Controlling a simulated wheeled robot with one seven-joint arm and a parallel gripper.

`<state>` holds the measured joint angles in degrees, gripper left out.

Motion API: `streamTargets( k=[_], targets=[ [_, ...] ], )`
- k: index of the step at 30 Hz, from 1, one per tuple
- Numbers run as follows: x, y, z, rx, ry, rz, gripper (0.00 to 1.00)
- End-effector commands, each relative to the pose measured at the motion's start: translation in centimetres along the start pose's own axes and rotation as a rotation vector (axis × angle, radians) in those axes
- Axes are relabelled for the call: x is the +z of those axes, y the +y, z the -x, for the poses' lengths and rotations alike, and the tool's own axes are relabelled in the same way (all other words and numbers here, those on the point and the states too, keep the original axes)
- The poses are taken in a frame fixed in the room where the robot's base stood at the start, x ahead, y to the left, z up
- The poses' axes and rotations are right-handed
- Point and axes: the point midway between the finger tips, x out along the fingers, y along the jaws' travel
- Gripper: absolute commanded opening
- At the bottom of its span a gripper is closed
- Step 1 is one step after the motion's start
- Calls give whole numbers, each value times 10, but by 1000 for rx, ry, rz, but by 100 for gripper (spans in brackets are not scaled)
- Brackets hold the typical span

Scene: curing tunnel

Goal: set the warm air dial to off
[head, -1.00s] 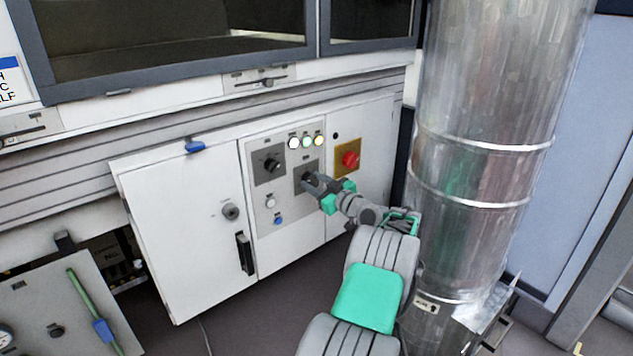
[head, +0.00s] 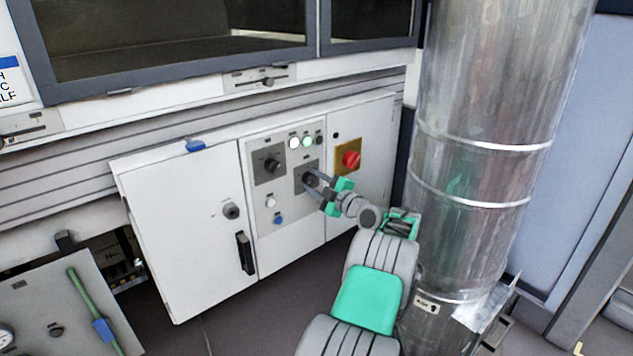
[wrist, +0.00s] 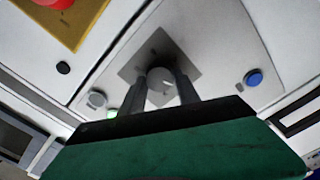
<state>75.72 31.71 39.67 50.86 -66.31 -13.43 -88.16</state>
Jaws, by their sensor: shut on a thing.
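A dark dial (head: 307,178) sits on a small grey plate on the white cabinet's control panel. Its label is too small to read. My gripper (head: 314,184) reaches in from the right and is shut on this dial. In the wrist view the two fingers stand on either side of the round knob (wrist: 160,88), which is in front of a grey square plate (wrist: 152,57). The fingers hide part of the dial, so its pointer position is unclear. A second dark dial (head: 270,165) sits up and left on its own plate, apart from the gripper.
A red knob on a yellow plate (head: 348,158) is right of the dial. A large metal duct (head: 480,150) stands close right of my arm.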

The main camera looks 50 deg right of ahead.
Motion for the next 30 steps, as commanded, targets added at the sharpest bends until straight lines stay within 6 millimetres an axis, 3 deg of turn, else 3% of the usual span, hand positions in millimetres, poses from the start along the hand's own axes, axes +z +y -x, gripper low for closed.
streamTargets(
  k=[1,18,19,26,30],
  targets=[
    [-6,9,-1,11,9,23,0],
    [-6,9,-1,11,10,48,0],
    [-6,9,-1,11,10,47,40],
    [-4,5,-1,7,6,42,58],
    [-2,4,0,5,3,40,60]
  ],
)
